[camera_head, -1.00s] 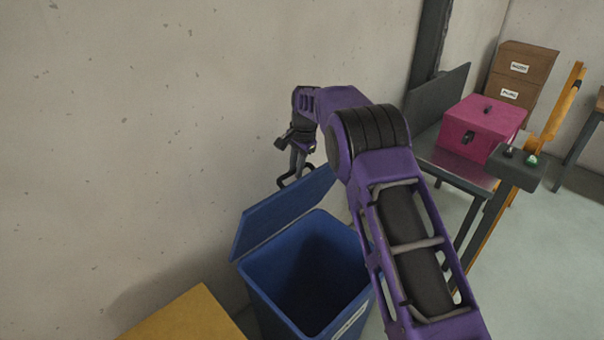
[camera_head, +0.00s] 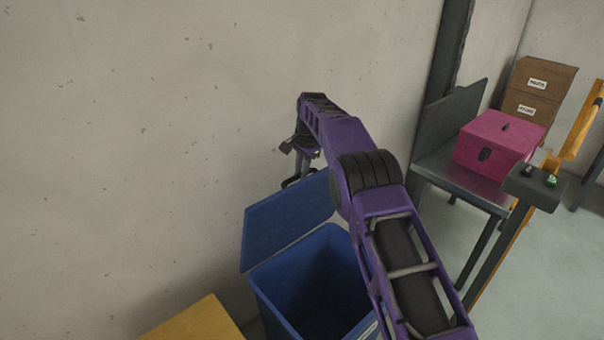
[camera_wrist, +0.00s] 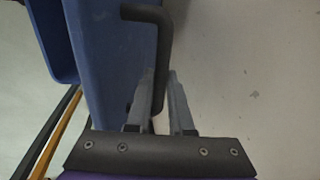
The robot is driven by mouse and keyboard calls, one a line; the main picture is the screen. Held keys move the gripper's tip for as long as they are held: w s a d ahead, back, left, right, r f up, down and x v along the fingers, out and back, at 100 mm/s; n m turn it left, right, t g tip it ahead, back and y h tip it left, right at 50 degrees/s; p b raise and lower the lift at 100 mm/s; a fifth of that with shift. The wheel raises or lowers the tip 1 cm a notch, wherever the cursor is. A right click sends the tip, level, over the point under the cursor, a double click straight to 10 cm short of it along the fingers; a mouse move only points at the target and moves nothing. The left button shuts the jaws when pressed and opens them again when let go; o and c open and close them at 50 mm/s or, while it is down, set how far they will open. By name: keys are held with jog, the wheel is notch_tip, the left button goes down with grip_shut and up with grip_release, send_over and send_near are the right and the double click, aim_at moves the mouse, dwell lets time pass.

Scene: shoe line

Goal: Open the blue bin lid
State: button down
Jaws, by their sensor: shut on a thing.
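The blue bin (camera_head: 312,285) stands by the wall, and I see into its dark, open inside. Its blue lid (camera_head: 290,220) is raised and tilted back toward the wall. A dark bent handle (camera_wrist: 158,40) on the lid (camera_wrist: 100,60) shows in the wrist view. My gripper (camera_wrist: 163,85) is shut on the handle, which runs down between the two fingers. In the head view my gripper (camera_head: 300,168) is at the lid's upper edge, and my purple arm hides part of the bin's right side.
A yellow surface (camera_head: 195,320) is at the front left, close to the bin. A metal table (camera_head: 458,188) with a pink box (camera_head: 500,145) stands to the right. A post with a button box (camera_head: 536,186) is nearer. Brown cartons (camera_head: 540,85) stand behind. The wall is close behind the lid.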

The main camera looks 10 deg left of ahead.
jog(key=shift+s+a+f, duration=0.25)
jog(key=shift+f, duration=0.1)
jog(key=c, duration=0.8)
grip_release()
jog(key=shift+w, duration=0.1)
jog(key=shift+w+d+r, duration=0.1)
jog(key=shift+d+r, duration=0.05)
jog(key=shift+r, duration=0.2)
notch_tip(320, 180, up, 17)
jog(key=s+d, duration=0.2)
jog(key=shift+d+f, duration=0.15)
jog(key=shift+d, duration=0.15)
